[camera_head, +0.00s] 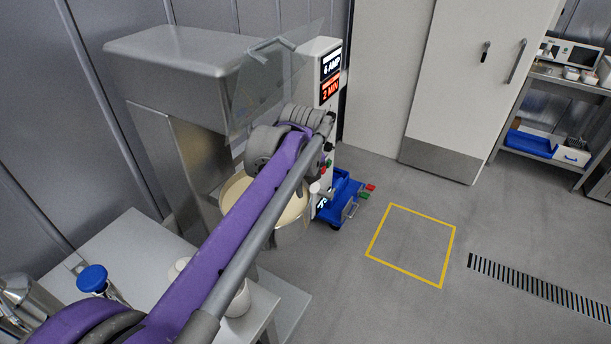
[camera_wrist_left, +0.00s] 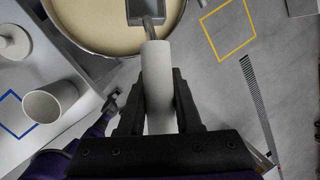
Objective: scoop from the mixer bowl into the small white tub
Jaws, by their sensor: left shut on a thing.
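The metal mixer bowl (camera_head: 287,238), with cream-coloured filling, sits under the mixer in the head view, partly behind my left arm. In the left wrist view the bowl's rim (camera_wrist_left: 64,34) shows at the top. My left gripper (camera_wrist_left: 157,88) is shut on the pale round handle of a metal scoop (camera_wrist_left: 148,10). The scoop head is over the filling; I cannot tell whether it touches it. The small white tub (camera_wrist_left: 50,102) stands on the light table left of the gripper. In the head view the tub (camera_head: 239,301) is partly hidden by my arm. My right gripper is not in view.
The mixer (camera_head: 170,55) has a raised clear guard (camera_head: 265,85). A blue crate (camera_head: 340,195) is beyond the bowl. The yellow-marked floor (camera_head: 412,243) is clear.

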